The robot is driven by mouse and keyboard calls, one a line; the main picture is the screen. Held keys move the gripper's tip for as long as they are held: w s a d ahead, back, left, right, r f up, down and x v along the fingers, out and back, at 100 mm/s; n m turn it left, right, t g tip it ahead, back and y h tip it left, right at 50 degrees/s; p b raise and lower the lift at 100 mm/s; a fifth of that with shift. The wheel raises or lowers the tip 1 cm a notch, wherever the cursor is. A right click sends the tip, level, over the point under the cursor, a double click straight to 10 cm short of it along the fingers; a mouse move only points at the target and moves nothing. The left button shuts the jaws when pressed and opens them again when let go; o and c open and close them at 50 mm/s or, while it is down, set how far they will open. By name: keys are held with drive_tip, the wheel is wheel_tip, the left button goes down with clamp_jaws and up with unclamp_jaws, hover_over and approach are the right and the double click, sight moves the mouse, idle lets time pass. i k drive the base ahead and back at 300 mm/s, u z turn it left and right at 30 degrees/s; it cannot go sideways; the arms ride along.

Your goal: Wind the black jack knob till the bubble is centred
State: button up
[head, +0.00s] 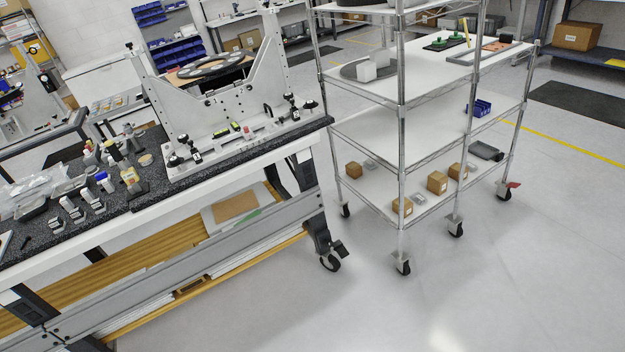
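The mirror fixture (215,106) stands on the dark top of a wheeled bench at upper left. Which one is the jack knob I cannot tell. A small yellow-green piece (235,127) on the base may be the level; it is too small to read any bubble. My gripper is not in view.
Small bottles (128,174) and metal parts (83,200) crowd the bench top left of the fixture. A wheeled wire-shelf cart (420,135) with boxes stands right of the bench. The floor (480,290) at lower right is clear.

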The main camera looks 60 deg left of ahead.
sight(327, 243)
drive_tip(key=u, duration=0.5)
drive_tip(key=i, duration=1.25)
drive_tip(key=u, duration=0.5)
